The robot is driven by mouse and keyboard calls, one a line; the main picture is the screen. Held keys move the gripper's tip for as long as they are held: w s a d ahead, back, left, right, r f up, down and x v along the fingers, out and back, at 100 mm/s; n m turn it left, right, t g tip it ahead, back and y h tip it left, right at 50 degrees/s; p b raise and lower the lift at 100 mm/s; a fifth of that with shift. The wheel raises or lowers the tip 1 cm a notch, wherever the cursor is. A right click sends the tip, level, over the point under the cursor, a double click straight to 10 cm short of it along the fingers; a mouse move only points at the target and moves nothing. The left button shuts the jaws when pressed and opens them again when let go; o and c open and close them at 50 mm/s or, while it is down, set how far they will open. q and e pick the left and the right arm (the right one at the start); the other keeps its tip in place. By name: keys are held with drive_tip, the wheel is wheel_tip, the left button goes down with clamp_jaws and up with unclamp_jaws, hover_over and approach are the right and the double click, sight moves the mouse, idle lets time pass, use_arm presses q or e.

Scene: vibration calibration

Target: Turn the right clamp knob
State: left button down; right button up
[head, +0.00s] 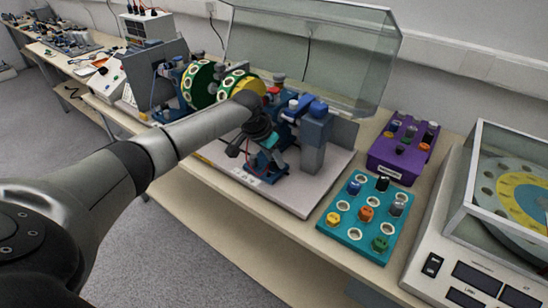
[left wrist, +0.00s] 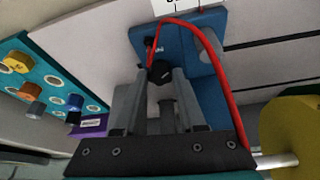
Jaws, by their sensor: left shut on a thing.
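The clamp knob is a small black knob (left wrist: 160,73) on a blue clamp block (left wrist: 172,45) in the left wrist view. My left gripper (left wrist: 160,82) has its two grey fingers on either side of this knob and is shut on it. In the head view my left gripper (head: 260,140) reaches down at the front of the blue bearing stand on the rig's pale base plate (head: 305,195). The gripper and arm hide most of the knob there. My right gripper is in neither view.
A clear hinged guard (head: 310,45) stands raised behind the rig. Green-and-yellow discs (head: 198,85) sit left of the gripper. A teal tray of knobs (head: 347,238), a purple box (head: 385,162) and a white instrument (head: 437,240) stand to the right. A red cable (left wrist: 225,85) loops close around the fingers.

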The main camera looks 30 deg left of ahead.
use_arm(q)
drive_tip(key=shift+r+p, duration=0.1)
drive_tip(key=shift+p, duration=0.5)
drive_tip(key=n+p, duration=0.1)
drive_tip(key=p, duration=0.1)
drive_tip(key=n+y+p, duration=0.1)
drive_tip(key=n+p, duration=0.1)
drive_tip(key=p, duration=0.1)
drive_tip(key=n+y+p, duration=0.1)
drive_tip(key=n+p, duration=0.1)
drive_tip(key=p, duration=0.1)
drive_tip(key=shift+d+r, duration=0.1)
drive_tip(key=shift+d, duration=0.25)
drive_tip(key=shift+n+y+p, duration=0.4)
drive_tip(key=shift+n+p, duration=0.6)
drive_tip(key=shift+n, duration=0.2)
drive_tip(key=shift+f, duration=0.2)
drive_tip(key=shift+c, duration=2.4)
unclamp_jaws()
drive_tip(key=shift+r, duration=0.1)
